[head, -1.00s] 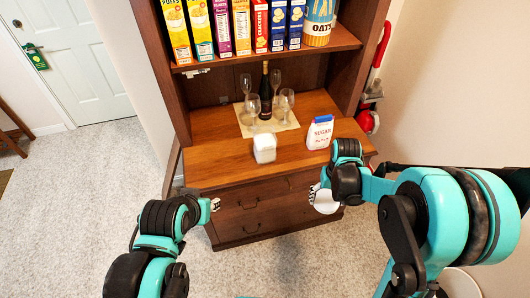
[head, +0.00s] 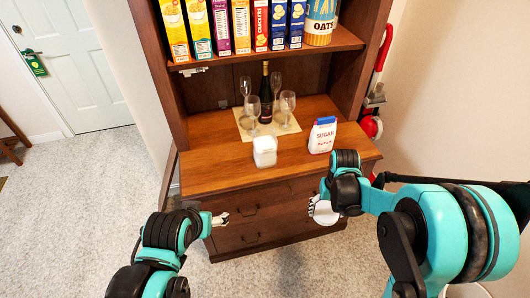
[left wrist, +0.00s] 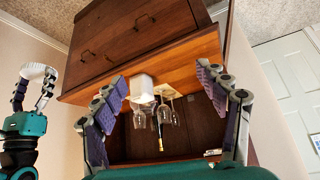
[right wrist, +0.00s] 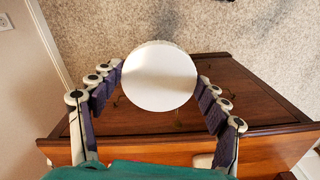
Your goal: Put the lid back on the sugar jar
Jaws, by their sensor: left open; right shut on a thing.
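The sugar jar (head: 265,151) is a small white squarish jar standing on the hutch counter near its front edge; it also shows in the left wrist view (left wrist: 142,89). The lid (right wrist: 160,76) is a round white disc. My right gripper (head: 314,207) is shut on it, in front of the hutch drawers and to the right of the jar. The fingers grip the lid's sides in the right wrist view. My left gripper (head: 222,218) is open and empty, in front of the drawers, below and left of the jar.
On the counter (head: 212,172), a sugar bag (head: 322,136) stands right of the jar. A dark bottle (head: 265,94) and several wine glasses (head: 287,104) stand on a mat behind it. The counter's left front is clear.

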